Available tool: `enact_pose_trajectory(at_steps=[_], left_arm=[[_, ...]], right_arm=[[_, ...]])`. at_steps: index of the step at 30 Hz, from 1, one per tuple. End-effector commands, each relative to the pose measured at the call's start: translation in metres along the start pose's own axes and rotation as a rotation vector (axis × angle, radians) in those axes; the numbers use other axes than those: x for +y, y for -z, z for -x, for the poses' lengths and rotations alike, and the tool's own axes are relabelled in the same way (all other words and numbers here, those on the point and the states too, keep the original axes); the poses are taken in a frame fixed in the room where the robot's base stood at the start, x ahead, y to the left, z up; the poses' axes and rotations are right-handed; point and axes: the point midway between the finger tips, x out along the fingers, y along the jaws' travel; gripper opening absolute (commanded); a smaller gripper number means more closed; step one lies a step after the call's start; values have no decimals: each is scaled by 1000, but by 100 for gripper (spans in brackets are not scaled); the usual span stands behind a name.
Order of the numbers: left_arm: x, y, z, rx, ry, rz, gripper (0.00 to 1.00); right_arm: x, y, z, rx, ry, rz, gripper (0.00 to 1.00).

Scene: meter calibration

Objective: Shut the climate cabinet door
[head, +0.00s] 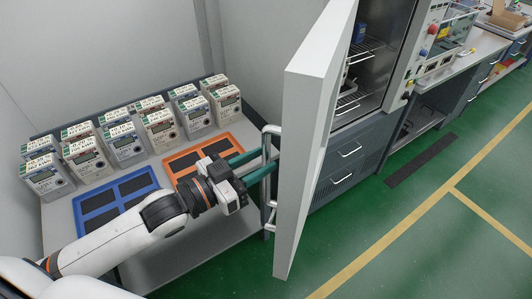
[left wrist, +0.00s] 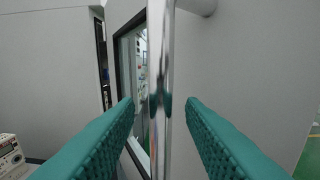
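The climate cabinet door (head: 303,150) is a tall light grey panel standing wide open, seen nearly edge-on in the head view. A chrome bar handle (head: 269,222) runs upright on its left face; it also fills the middle of the left wrist view as a shiny vertical bar (left wrist: 160,60). My left gripper (head: 273,162) reaches the handle with teal fingers. In the left wrist view the fingers (left wrist: 160,105) stand apart on both sides of the bar, with a gap on each side. The cabinet interior (head: 366,60) shows wire shelves. My right gripper is out of view.
A table on the left holds several electricity meters (head: 123,143), a blue tray (head: 117,203) and an orange tray (head: 205,154). Grey drawers (head: 343,168) sit under the cabinet. The green floor (head: 430,235) right of the door is clear.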

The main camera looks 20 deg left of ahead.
Motion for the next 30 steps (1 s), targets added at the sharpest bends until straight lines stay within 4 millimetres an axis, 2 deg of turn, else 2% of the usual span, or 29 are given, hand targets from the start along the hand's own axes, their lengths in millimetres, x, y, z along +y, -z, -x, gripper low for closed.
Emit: enact_pose_trajectory(at_steps=[6, 16, 17, 23, 30], left_arm=[[0, -1, -20, -1, 0, 0, 36], [0, 0, -23, 1, 0, -1, 36], [0, 0, -23, 1, 0, -1, 34], [0, 0, -23, 1, 0, -1, 2], [0, 0, -23, 0, 0, 0, 0]], right_arm=[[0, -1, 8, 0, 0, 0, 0], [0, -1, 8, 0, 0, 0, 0], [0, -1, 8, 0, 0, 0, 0], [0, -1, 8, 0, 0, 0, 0], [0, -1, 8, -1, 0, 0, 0]])
